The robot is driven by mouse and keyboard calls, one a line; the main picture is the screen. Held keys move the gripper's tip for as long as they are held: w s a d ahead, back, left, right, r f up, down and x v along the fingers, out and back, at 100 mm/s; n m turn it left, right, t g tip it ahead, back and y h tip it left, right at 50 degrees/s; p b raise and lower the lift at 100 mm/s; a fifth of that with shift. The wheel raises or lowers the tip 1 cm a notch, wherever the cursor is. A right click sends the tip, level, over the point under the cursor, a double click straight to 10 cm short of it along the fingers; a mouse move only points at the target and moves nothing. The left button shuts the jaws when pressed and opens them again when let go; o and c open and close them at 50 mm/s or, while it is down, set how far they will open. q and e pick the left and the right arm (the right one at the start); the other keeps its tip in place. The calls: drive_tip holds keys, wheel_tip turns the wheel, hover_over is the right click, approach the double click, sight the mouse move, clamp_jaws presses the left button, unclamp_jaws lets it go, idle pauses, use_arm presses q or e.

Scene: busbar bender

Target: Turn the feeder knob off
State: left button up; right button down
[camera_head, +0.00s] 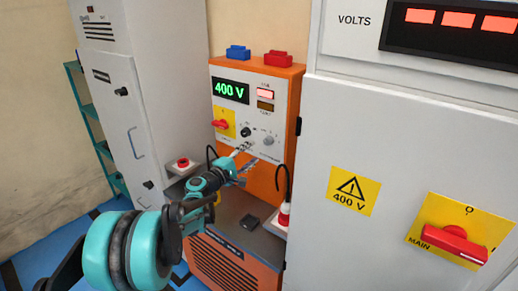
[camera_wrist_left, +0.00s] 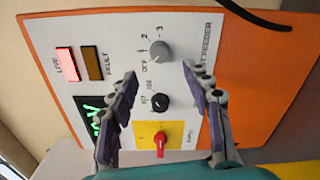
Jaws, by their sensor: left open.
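The feeder panel is the white front of an orange cabinet (camera_head: 285,95), with a green "400 V" display (camera_head: 230,90). A grey knob (camera_head: 268,141) sits at its lower right. In the left wrist view the grey knob (camera_wrist_left: 161,51) has OFF and number marks around it; which mark it points to is too small to tell. My left gripper (camera_head: 248,158) is open in front of the lower panel. In the left wrist view its fingers (camera_wrist_left: 159,70) stand apart on either side of the knob column, apparently not touching the grey knob. My right gripper is not in view.
A black knob (camera_wrist_left: 159,102) and a red switch (camera_wrist_left: 160,140) on a yellow plate sit beside the grey knob. The LIVE lamp (camera_wrist_left: 66,63) is lit red; the FAULT lamp (camera_wrist_left: 92,62) is dark amber. A grey cabinet with a red MAIN switch (camera_head: 455,243) stands at right.

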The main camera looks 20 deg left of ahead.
use_arm(q)
drive_tip(key=v, duration=0.2)
drive_tip(key=shift+s+a, duration=0.1)
drive_tip(key=shift+s, duration=0.25)
drive_tip(key=s+d+f+m+g, duration=0.25)
drive_tip(key=s+d+m, duration=0.25)
drive_tip(key=s+d, duration=0.3)
drive_tip(key=s+d+f+m+g, duration=0.1)
drive_tip(key=s+d+m+g, duration=0.4)
drive_tip(key=s, duration=0.5)
drive_tip(key=s+a+f+m+g+y, duration=0.1)
drive_tip(key=s+f+m+y, duration=0.2)
drive_tip(key=s, duration=0.6)
drive_tip(key=s+a+f+m+g+y, duration=0.1)
drive_tip(key=s+f+m+y, duration=0.2)
drive_tip(key=s, duration=0.6)
wheel_tip(320, 180, down, 3)
drive_tip(key=shift+s+a+r, duration=0.1)
drive_tip(key=shift+s+a, duration=0.25)
drive_tip(key=shift+s, duration=0.05)
